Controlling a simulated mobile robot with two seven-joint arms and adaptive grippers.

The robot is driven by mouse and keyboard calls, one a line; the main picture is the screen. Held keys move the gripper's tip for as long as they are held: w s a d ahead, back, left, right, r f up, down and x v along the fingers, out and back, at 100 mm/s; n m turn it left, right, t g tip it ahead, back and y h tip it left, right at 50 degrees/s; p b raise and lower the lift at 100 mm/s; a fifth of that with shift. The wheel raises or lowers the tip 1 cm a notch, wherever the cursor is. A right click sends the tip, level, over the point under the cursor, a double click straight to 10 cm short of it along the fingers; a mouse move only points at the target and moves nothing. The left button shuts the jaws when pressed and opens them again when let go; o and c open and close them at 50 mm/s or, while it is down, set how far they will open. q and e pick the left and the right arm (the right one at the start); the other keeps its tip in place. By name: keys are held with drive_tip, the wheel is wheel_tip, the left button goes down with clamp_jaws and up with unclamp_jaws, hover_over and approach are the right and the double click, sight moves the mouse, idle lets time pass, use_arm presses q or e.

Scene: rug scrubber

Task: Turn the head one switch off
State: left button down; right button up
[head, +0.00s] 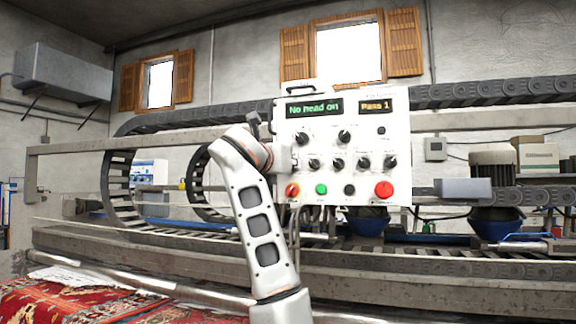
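The white control panel (327,176) stands upright near the middle of the head view. Its green display (314,108) reads "No head on" and an amber display (376,106) reads "Pass 1". Two black knobs (344,136) sit in the upper row, and a row of several black rotary switches (338,163) runs below them. The labels are too small to read, so I cannot tell which one is head one. One of my arms rises from the bottom centre, its wrist beside or in front of the panel's left edge. No gripper fingers show clearly on it. My other arm is out of view.
Below the switches are a red knob (292,190), a green button (321,189), a black button (349,189) and a large red button (383,189). Machine rails and cable chains run behind. A patterned red rug (60,300) lies at bottom left.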

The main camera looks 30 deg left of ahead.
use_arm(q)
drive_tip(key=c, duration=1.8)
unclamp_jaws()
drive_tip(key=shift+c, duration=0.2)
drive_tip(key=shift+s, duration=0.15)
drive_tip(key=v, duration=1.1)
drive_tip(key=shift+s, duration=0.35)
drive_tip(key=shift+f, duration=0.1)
